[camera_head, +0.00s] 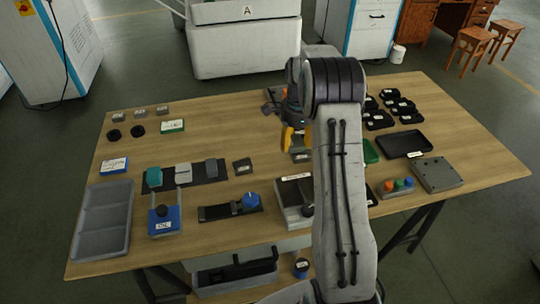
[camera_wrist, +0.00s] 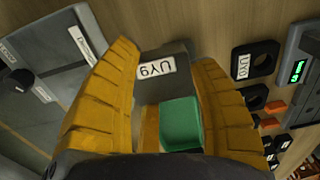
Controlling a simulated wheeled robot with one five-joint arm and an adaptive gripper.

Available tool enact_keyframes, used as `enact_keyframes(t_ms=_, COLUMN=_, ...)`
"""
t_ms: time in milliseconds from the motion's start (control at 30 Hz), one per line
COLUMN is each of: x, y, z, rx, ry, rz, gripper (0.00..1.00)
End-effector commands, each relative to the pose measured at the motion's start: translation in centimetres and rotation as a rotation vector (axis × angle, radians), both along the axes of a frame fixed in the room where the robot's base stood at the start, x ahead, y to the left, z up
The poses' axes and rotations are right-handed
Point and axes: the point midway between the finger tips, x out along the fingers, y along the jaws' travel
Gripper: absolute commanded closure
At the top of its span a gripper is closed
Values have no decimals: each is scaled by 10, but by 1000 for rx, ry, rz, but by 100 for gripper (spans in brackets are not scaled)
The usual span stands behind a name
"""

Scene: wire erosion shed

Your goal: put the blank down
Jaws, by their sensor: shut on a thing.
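My gripper (camera_head: 297,140) has yellow fingers and is over the middle of the table, partly behind my arm. In the wrist view its fingers (camera_wrist: 165,85) are shut on a grey block, the blank (camera_wrist: 150,90), with a white label reading "UY9". A green piece (camera_wrist: 182,125) shows between the fingers below the blank in that picture; I cannot tell whether it touches it. Whether the blank touches the table is hard to tell.
The wooden table (camera_head: 270,155) carries a grey divided tray (camera_head: 88,220) at left, a dark mat with small blocks, and a blue-knobbed fixture (camera_head: 250,200). A black tray (camera_head: 403,144) and a grey plate (camera_head: 437,174) are at right. Bare wood shows left of the gripper.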

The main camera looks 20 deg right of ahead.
Motion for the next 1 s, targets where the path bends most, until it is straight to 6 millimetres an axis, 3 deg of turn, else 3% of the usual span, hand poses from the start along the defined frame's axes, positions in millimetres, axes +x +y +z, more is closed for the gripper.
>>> enact_keyframes(t_ms=200, x=23, y=33, z=-23, rx=1, ry=-1, rz=4, gripper=80)
enact_keyframes(t_ms=400, x=38, y=53, z=-37, rx=2, ry=-2, rz=3, gripper=80)
enact_keyframes(t_ms=767, x=43, y=61, z=-48, rx=3, ry=-3, rz=0, gripper=80)
enact_keyframes(t_ms=1000, x=43, y=61, z=-72, rx=3, ry=-1, rz=1, gripper=80)
